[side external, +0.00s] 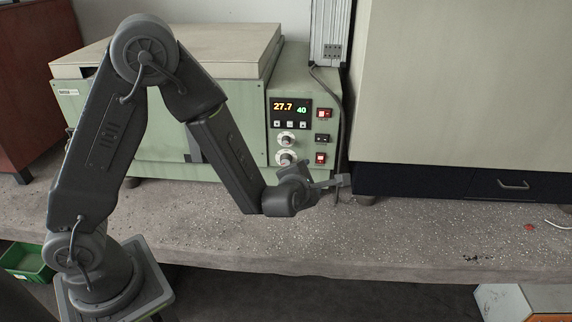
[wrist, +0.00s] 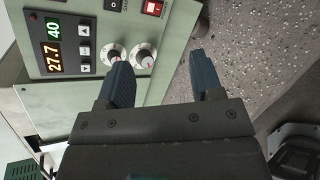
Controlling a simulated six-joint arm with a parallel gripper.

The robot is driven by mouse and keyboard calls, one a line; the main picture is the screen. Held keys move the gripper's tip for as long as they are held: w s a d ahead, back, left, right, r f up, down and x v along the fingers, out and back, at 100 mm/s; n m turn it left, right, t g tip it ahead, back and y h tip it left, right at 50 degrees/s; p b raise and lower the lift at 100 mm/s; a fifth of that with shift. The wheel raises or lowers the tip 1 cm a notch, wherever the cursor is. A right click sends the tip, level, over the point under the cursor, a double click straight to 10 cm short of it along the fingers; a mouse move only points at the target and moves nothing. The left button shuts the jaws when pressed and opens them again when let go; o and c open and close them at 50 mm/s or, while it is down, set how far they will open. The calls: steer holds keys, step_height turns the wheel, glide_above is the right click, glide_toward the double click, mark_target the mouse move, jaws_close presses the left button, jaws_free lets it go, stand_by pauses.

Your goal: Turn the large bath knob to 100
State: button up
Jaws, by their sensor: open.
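The green bath's control panel has two round silver-white knobs, one above the other. The lower knob (side external: 286,158) looks slightly larger than the upper knob (side external: 285,139). In the wrist view the lower knob (wrist: 145,55) is right of the upper knob (wrist: 113,53). Both show small red marks; their scale numbers are too small to read. The display (side external: 291,108) reads 27.7 and 40. My gripper (wrist: 160,61) is open and empty. In the wrist view its left finger is just below the knobs in the picture, its right finger over the bench. In the side view my gripper (side external: 322,174) is right of the lower knob.
Red rocker switches (side external: 324,114) and a black switch (side external: 322,138) sit right of the knobs. A grey cable hangs at the panel's right edge. A large cabinet with a dark base (side external: 440,180) stands at the right. The speckled bench (side external: 400,235) is mostly clear in front.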

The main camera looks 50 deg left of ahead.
mark_target(286, 162)
steer(key=s+a+f+n+y, duration=0.3)
steer(key=s+f+n+y, duration=0.1)
steer(key=f+n+y, duration=0.25)
steer(key=shift+n, duration=0.45)
steer(key=x, duration=1.4)
steer(key=shift+s+a+r, duration=0.1)
steer(key=shift+a+r, duration=0.15)
steer(key=shift+r, duration=0.1)
steer(key=c, duration=0.9)
